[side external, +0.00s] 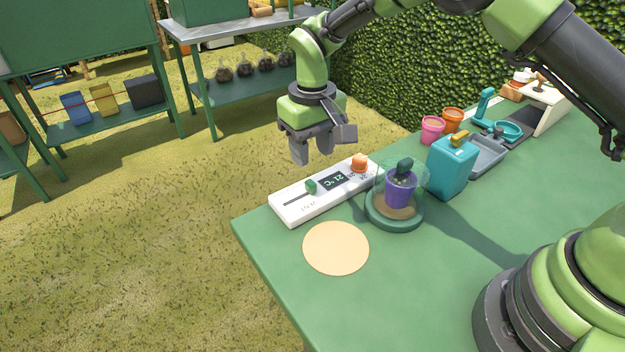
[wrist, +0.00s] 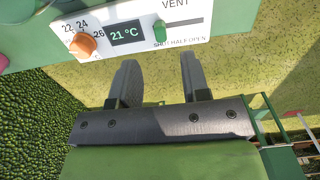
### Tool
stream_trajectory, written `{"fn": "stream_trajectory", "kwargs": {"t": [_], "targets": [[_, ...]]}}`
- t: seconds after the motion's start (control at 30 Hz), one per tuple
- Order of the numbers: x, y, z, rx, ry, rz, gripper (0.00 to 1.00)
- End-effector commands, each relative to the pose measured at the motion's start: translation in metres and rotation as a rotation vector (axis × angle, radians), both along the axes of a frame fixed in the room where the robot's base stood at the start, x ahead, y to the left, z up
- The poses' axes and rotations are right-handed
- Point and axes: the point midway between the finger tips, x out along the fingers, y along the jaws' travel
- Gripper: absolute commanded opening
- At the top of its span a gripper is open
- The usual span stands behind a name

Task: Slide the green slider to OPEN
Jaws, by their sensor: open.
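The green slider (wrist: 160,31) sits on a white control panel (side external: 290,209), at the SHUT end of the VENT slot beside the display. Its slot runs right in the wrist view past HALF to OPEN. In the side view the slider (side external: 311,186) is at the slot's end nearest the display. My gripper (side external: 313,154) is open and empty, held above and behind the panel with fingers down. In the wrist view its fingertips (wrist: 159,62) are spread, with the slider beyond and between them, not touched.
An orange knob (side external: 359,162) and a display reading 21 °C (side external: 333,181) share the panel. A purple pot (side external: 400,189) under a clear dome stands beside it. A teal canister (side external: 452,168) is farther right. A round tan mat (side external: 336,248) lies in front.

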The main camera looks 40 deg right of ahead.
Motion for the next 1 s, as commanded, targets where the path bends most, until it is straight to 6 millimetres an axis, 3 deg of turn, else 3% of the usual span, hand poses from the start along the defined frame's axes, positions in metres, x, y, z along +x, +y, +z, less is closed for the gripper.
{"fn": "stream_trajectory", "kwargs": {"t": [0.2, 0.4, 0.77, 0.8, 0.97, 1.0], "targets": [[-0.001, 0.000, -0.043, -0.001, 0.005, -0.001, 0.43], [-0.001, 0.000, -0.069, 0.000, 0.003, -0.001, 0.43], [0.000, 0.000, -0.076, 0.001, 0.000, -0.002, 0.43], [0.000, 0.000, -0.076, 0.001, 0.000, -0.002, 0.40], [0.000, 0.000, -0.076, 0.001, 0.000, -0.002, 0.04], [0.000, 0.000, -0.076, 0.000, 0.000, -0.002, 0.00]]}}
